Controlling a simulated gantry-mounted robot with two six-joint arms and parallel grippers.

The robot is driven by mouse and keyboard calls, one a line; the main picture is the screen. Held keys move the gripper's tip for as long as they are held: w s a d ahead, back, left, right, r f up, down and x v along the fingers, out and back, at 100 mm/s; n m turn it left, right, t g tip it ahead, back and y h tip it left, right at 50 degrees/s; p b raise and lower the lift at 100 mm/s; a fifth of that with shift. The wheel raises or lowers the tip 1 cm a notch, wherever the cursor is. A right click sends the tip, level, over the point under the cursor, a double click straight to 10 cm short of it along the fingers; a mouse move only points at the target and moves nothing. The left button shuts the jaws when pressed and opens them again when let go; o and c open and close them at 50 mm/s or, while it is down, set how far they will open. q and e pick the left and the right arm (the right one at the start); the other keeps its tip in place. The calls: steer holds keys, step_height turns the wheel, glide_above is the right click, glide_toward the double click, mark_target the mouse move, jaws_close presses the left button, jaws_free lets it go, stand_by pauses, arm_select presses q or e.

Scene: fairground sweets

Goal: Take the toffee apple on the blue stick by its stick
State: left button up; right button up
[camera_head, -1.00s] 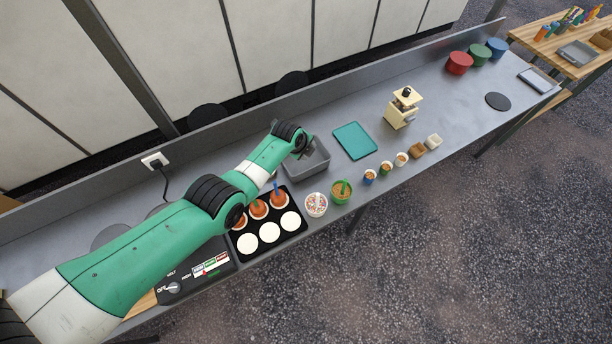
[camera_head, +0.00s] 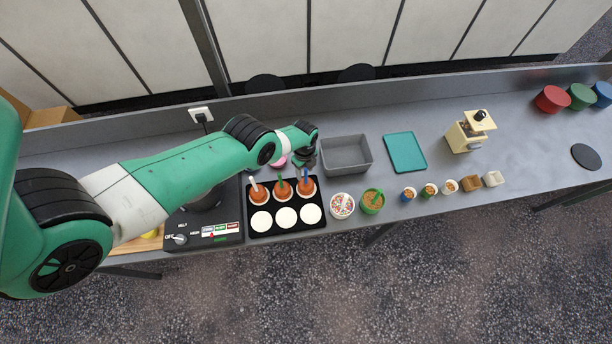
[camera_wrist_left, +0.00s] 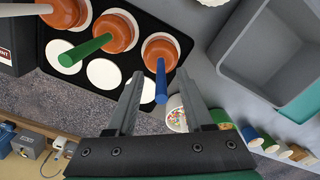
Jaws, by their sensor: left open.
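The toffee apple on the blue stick (camera_head: 306,193) stands stick-up at the back right of a black tray (camera_head: 248,233). In the left wrist view the same orange-brown apple (camera_wrist_left: 160,50) has its blue stick (camera_wrist_left: 161,82) pointing toward the camera. My left gripper (camera_head: 304,162) is just behind it in the head view. In the left wrist view the open gripper (camera_wrist_left: 160,75) shows one finger on each side of the stick, with gaps; its depth relative to the stick is unclear. Toffee apples on a green stick (camera_head: 283,193) and a whitish stick (camera_head: 259,196) stand to its left. My right gripper is not in view.
A grey bin (camera_head: 347,168) stands close to the right of the gripper. A sprinkle tub (camera_head: 342,206) and a green tub (camera_head: 373,204) stand right of the tray. A black control box (camera_head: 190,237) is on its left. White discs (camera_head: 286,218) fill the tray's front row.

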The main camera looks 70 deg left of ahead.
mark_target(306, 178)
arm_select(q)
steer(key=shift+f, duration=0.1)
steer(key=f+b, duration=0.5)
steer(key=shift+w+d+f, duration=0.1)
steer(key=shift+d+f, duration=0.1)
steer(key=shift+d, duration=0.05)
steer(key=shift+r, duration=0.2)
jaws_close()
